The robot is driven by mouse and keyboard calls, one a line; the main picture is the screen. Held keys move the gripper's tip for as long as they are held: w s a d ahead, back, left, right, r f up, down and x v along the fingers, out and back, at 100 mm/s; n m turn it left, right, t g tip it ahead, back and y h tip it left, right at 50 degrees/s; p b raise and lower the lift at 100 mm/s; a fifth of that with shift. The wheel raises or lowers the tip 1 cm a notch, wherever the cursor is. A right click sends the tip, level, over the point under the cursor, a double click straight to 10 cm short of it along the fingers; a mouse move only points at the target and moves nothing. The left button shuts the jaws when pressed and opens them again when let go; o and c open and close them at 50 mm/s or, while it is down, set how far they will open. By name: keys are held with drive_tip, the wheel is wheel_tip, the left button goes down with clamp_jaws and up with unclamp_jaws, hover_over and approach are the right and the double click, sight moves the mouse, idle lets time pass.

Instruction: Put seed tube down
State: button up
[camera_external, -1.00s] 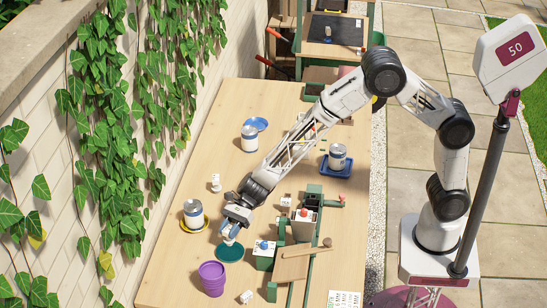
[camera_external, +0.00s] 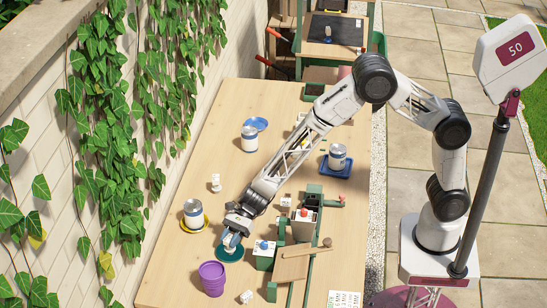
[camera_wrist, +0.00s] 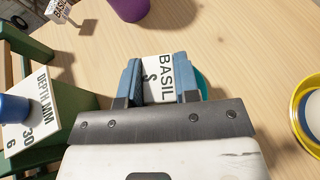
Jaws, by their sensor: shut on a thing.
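My gripper (camera_external: 232,241) is shut on the seed tube (camera_wrist: 158,73), a white piece lettered "BASIL" between the blue fingers in the wrist view. In the external view the fingers and wrist mostly hide the tube. The gripper points down over the teal saucer (camera_external: 230,255) near the table's left side. The saucer's edge also shows just right of the fingers in the wrist view (camera_wrist: 203,85). I cannot tell whether the tube touches the saucer.
A purple pot (camera_external: 212,279) stands nearby, below the saucer in the external view. A can (camera_external: 193,212) on a yellow saucer (camera_external: 204,226) stands to the upper left. A green-and-white box with a blue knob (camera_external: 264,246) and a wooden board (camera_external: 292,266) stand to the right.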

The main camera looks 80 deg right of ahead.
drive_tip(key=shift+f, duration=0.1)
drive_tip(key=o, duration=0.9)
drive_tip(key=shift+s+d+r, duration=0.1)
drive_tip(key=shift+d+r, duration=0.2)
drive_tip(key=shift+d, duration=0.1)
drive_tip(key=v, duration=1.1)
drive_tip(key=shift+s, duration=0.15)
